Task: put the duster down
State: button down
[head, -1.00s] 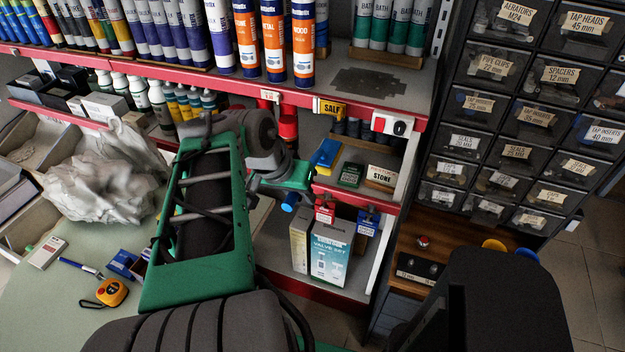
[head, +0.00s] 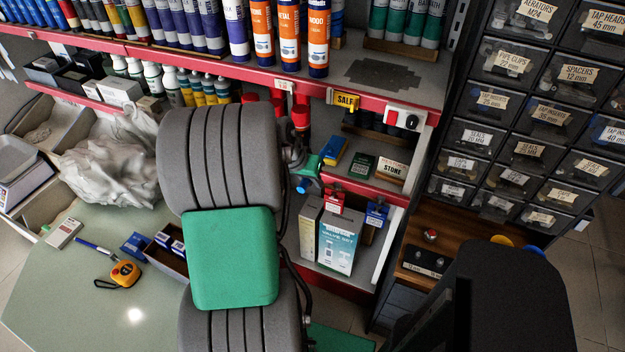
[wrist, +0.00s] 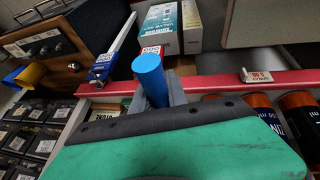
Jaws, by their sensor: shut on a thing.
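The duster shows as a blue cylindrical handle end (head: 308,187) in the head view, beside the red shelf edge (head: 372,187). The handle (wrist: 151,80) is large and near in the wrist view. In the head view the gripper (head: 303,165) is partly hidden behind my arm. The rest of the duster is hidden, so I cannot tell whether it touches a shelf.
The middle shelf holds a blue and yellow pack (head: 333,151) and a green box (head: 361,166). Valve set boxes (head: 337,240) stand on the lower shelf. Cartridges (head: 289,38) line the upper shelf. The green counter (head: 75,300) has free room at its front left.

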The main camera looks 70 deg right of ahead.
jog(key=c, duration=1.3)
grip_release()
jog(key=v, duration=1.2)
jog(key=w+a+n+t, duration=0.3)
jog(key=w+a+n, duration=0.2)
jog(key=w+a, duration=0.55)
jog(key=w+a+n+t+y, duration=0.1)
jog(key=w+a+n, duration=0.35)
jog(key=a, duration=0.35)
jog(key=w+a+n+t+y, duration=0.1)
jog(key=w+a+n, duration=0.2)
jog(key=w+a, duration=0.35)
jog(key=s+a+n+y, duration=0.2)
jog(key=a+n, duration=0.4)
jog(key=a, duration=1)
jog(key=shift+s+a+f+t+y, duration=0.3)
jog(key=shift+s+t, duration=0.1)
jog(key=shift+s, duration=0.3)
